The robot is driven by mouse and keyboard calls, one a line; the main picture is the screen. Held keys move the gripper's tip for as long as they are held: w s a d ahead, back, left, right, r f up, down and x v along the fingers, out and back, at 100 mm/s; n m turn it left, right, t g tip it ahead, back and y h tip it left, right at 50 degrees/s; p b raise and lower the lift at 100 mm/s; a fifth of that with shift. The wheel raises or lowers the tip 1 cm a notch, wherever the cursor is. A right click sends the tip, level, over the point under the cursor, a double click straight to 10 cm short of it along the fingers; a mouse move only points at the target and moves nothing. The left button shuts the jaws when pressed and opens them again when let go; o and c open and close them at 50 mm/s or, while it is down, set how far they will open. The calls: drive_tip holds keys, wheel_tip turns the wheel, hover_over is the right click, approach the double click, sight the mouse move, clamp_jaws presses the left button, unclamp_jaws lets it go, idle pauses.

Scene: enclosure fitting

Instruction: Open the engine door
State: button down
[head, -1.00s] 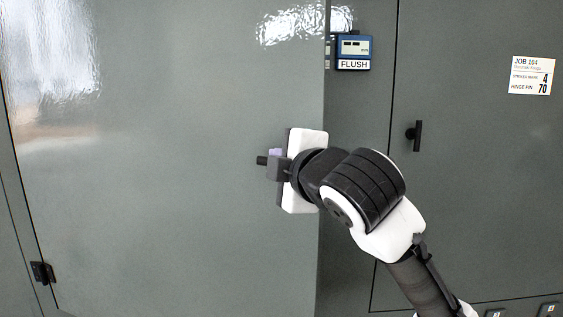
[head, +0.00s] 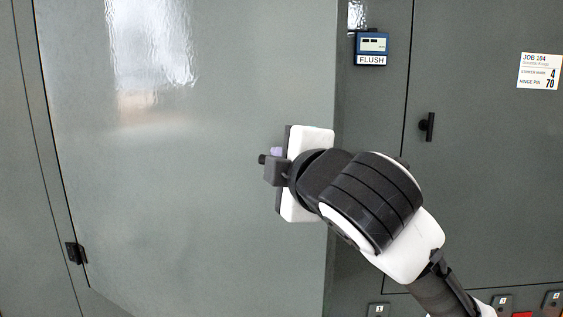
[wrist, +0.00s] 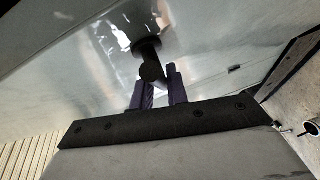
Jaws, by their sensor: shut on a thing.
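The engine door (head: 220,200) is the large glossy grey panel filling the left half of the head view. Its hinge (head: 75,252) shows low on the left. It stands ajar, its lower edge slanting out toward me. My gripper (head: 270,165) is at the door's right side, shut on the door's dark handle (head: 263,159), mostly hidden behind the gripper in the head view. In the wrist view the round-ended handle (wrist: 150,70) sits between the two purple-grey fingers (wrist: 158,90), and the door's shiny face (wrist: 80,60) lies behind.
Right of the door's free edge is a grey strip with a blue gauge (head: 372,44) above a FLUSH label. Further right, another panel (head: 480,190) has its own black handle (head: 427,127) and a JOB 104 card (head: 539,71). Small numbered boxes (head: 502,302) sit low on the right.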

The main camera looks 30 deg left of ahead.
drive_tip(key=c, duration=1.4)
unclamp_jaws()
drive_tip(key=shift+w, duration=0.1)
drive_tip(key=shift+d, duration=0.1)
drive_tip(key=b+v, duration=0.2)
drive_tip(key=v, duration=1.1)
drive_tip(key=shift+s+d+b, duration=0.25)
drive_tip(key=shift+s+b, duration=0.05)
drive_tip(key=shift+b, duration=0.05)
